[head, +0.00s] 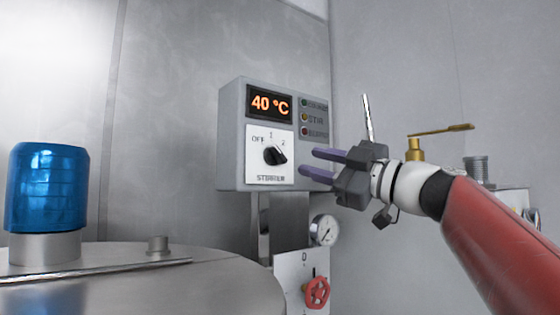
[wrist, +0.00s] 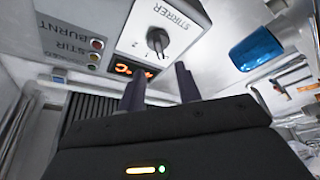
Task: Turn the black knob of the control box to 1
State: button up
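The grey control box (head: 232,135) hangs on the wall, with a lit "40 °C" display. Its black knob (head: 275,155) sits on a white plate marked OFF, 1 and 2, above the word STIRRER. The knob's ridge slants from upper left, toward OFF, to lower right. The knob also shows in the wrist view (wrist: 157,40), beyond the fingertips. My gripper (head: 311,163) is to the right of the knob in the head view, with its two purple fingers apart and nothing between them. It also shows in the wrist view (wrist: 160,76). No contact with the knob is visible.
Several indicator lights (head: 305,117) sit at the box's right side. A blue beacon (head: 47,188) stands on a steel lid at left. A brass lever (head: 440,130) is behind my arm.

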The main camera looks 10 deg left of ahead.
aim_at(281, 154)
jog(key=p+x, duration=0.2)
jog(key=x, duration=0.4)
jog(key=shift+a+r+p, duration=0.1)
jog(key=shift+r+p, duration=0.05)
jog(key=shift+p, duration=0.25)
jog(key=shift+w+a, duration=0.25)
jog(key=shift+a, duration=0.15)
jog(key=shift+c, duration=0.3)
grip_shut()
